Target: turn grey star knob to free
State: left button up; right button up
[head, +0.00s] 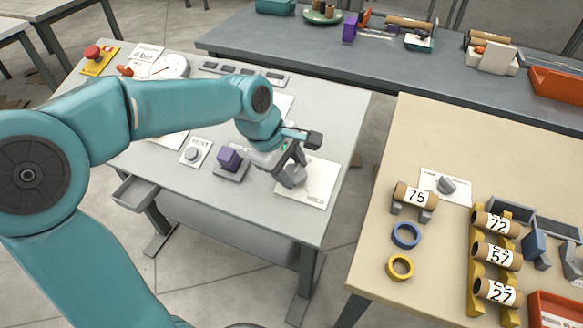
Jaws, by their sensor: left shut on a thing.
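My left gripper (292,176) is over a white label plate (314,188) near the right edge of the grey table. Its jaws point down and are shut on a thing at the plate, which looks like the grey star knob. The gripper hides most of the knob, so its shape and pointing direction cannot be told. Small print shows on the plate's near part but is too small to read. My right gripper is not in view.
On the grey table (345,120) are a purple block (230,157), a knob on a white card (193,154), a round gauge (170,66) and a red button (93,52). The beige table (400,140) at right holds numbered rolls (497,256), rings and another grey knob (446,184).

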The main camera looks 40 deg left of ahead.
pick_arm(q)
jog(key=shift+r+n+t, duration=0.1)
jog(key=shift+n+t, duration=0.2)
jog(key=shift+n, duration=0.7)
jog(key=o, duration=1.1)
jog(key=shift+c, duration=0.2)
jog(key=p+v, duration=0.1)
jog(key=v, duration=1.5)
jog(key=shift+s+p, duration=0.15)
jog(key=shift+p, duration=0.2)
jog(key=shift+r, duration=0.1)
